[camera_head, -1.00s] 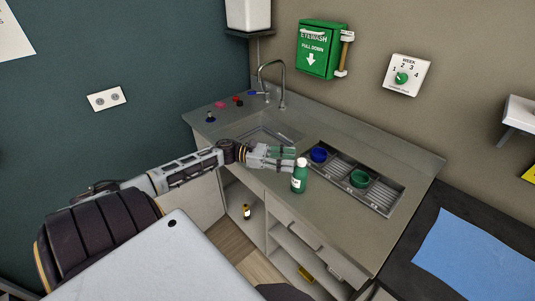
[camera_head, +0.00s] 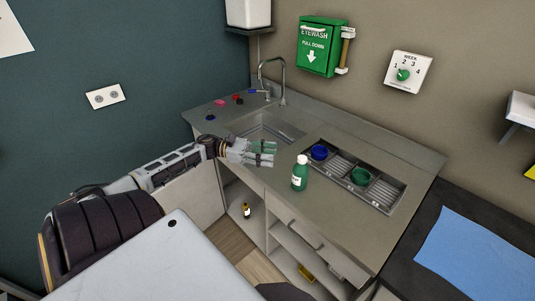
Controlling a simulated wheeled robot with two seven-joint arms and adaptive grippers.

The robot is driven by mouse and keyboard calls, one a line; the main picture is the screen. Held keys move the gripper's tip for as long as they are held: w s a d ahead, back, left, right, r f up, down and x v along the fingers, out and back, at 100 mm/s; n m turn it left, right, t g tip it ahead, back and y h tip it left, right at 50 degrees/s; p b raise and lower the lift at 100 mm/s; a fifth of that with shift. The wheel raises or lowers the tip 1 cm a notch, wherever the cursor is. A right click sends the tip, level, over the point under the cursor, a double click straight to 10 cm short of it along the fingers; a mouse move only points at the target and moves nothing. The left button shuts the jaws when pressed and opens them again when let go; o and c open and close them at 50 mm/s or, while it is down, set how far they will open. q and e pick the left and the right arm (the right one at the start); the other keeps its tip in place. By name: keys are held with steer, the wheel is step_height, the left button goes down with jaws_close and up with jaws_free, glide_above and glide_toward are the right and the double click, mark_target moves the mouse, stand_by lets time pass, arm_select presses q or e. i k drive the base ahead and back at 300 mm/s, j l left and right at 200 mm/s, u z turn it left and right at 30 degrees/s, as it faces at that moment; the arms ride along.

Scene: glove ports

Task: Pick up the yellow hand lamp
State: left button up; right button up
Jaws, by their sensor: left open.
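A small yellow object (camera_head: 306,273) lies on the lower shelf of the open cabinet under the counter. A small yellow-and-dark upright object (camera_head: 246,210) stands in the cabinet opening further left. Both are too small to tell which is the hand lamp. My left gripper (camera_head: 268,153) is over the counter beside the sink, open, with nothing held between its fingers. It is above and to the left of a green bottle with a white cap (camera_head: 300,175), apart from it in the picture. My right gripper is not in view.
A blue sheet (camera_head: 475,258) lies at right.

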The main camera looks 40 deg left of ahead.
mark_target(245, 208)
steer(key=u, duration=1.7)
